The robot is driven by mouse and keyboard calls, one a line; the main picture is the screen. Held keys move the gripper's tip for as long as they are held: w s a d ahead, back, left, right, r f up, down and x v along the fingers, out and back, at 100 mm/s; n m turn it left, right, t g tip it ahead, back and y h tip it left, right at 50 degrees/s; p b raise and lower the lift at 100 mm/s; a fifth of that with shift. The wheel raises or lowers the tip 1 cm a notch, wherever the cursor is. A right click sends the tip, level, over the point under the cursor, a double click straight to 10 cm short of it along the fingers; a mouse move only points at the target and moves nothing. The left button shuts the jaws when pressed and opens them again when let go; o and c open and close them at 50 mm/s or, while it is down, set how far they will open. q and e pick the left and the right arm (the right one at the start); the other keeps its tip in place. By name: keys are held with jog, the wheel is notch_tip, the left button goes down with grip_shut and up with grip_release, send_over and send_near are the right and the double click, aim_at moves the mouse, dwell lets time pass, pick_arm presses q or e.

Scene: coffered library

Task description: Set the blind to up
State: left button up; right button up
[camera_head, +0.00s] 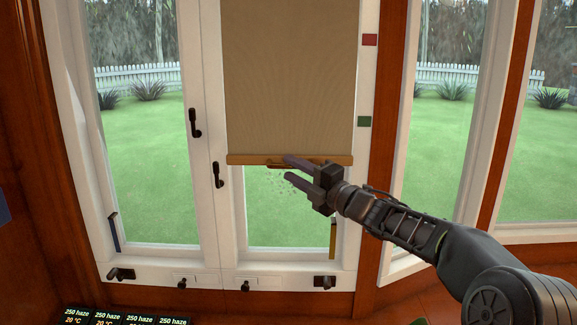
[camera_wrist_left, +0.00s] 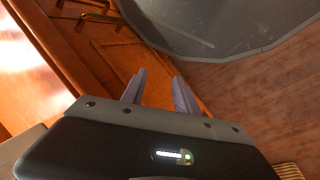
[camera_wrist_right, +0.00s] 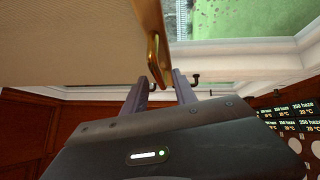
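The tan blind (camera_head: 288,75) hangs over the upper part of the middle window, with its wooden bottom rail (camera_head: 240,159) below the green marker. A small handle sits on the rail; the right wrist view shows this handle (camera_wrist_right: 155,58) between and just ahead of my right fingertips. My right gripper (camera_head: 288,168) is open at the rail, its fingers apart on either side of the handle's level. Contact cannot be made out. My left gripper (camera_wrist_left: 158,82) is open and empty in the left wrist view, and is out of the head view.
A red marker (camera_head: 370,40) and a green marker (camera_head: 364,121) sit on the window frame right of the blind. Dark window handles (camera_head: 217,175) stand out left of the blind. Small display panels (camera_head: 110,318) are at the bottom left. A wooden cabinet (camera_wrist_left: 110,55) is near my left gripper.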

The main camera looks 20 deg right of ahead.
jog(key=shift+x, duration=1.05)
jog(key=shift+c, duration=0.2)
grip_shut()
dwell(0.4)
